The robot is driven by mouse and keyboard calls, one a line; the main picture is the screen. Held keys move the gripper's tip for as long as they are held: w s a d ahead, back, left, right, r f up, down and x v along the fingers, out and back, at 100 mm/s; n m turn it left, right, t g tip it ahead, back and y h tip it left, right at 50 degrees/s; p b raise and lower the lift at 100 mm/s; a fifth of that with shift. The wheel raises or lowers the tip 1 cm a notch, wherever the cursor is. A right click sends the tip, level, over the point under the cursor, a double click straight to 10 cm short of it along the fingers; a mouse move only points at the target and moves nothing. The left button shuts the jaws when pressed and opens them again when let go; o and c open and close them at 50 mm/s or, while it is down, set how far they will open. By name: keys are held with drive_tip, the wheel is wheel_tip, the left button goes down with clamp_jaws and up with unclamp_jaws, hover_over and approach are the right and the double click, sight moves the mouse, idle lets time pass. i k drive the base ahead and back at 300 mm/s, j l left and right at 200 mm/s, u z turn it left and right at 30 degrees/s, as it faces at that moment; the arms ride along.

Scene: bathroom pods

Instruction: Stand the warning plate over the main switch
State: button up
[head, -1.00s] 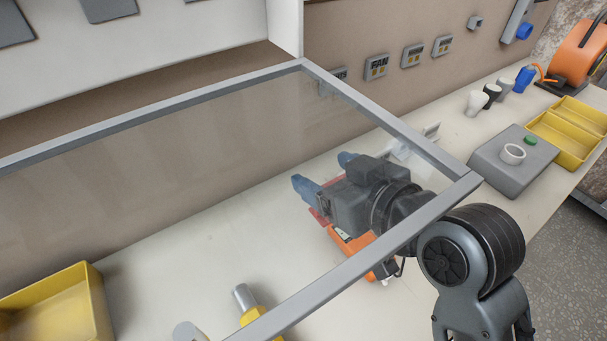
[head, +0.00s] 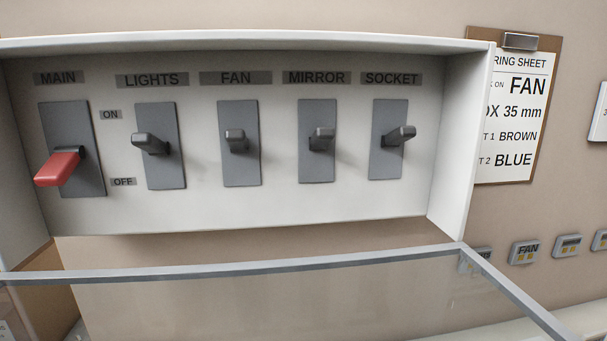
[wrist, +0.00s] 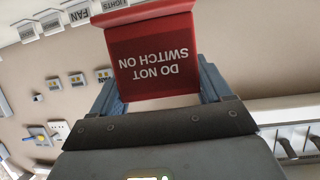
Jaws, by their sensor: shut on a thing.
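The main switch (head: 62,165) is at the left end of the switch box in the head view, under the label MAIN. Its red lever sticks out and sits low, nearer the OFF label than the ON label. The warning plate (wrist: 155,60) is red with white DO NOT SWITCH ON lettering, upside down in the wrist view. My gripper (wrist: 158,86) is shut on it, a blue finger at each side. The plate's far edge reaches the top of the wrist view. Neither gripper nor plate shows in the head view, so their distance from the switch is unclear.
The box's clear framed cover (head: 270,263) is swung down, jutting out below the switches. The LIGHTS, FAN, MIRROR and SOCKET switches (head: 238,143) are right of MAIN. A clipboard sheet (head: 515,115) hangs to the right. Small wall plates (head: 525,252) are low right.

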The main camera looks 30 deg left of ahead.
sight(43, 46)
drive_tip(key=k+j+z, duration=0.55)
drive_tip(key=k, duration=0.15)
drive_tip(key=k+l+u, duration=0.1)
drive_tip(key=k+l, duration=0.25)
drive_tip(key=k, duration=0.3)
drive_tip(key=l+u, duration=0.05)
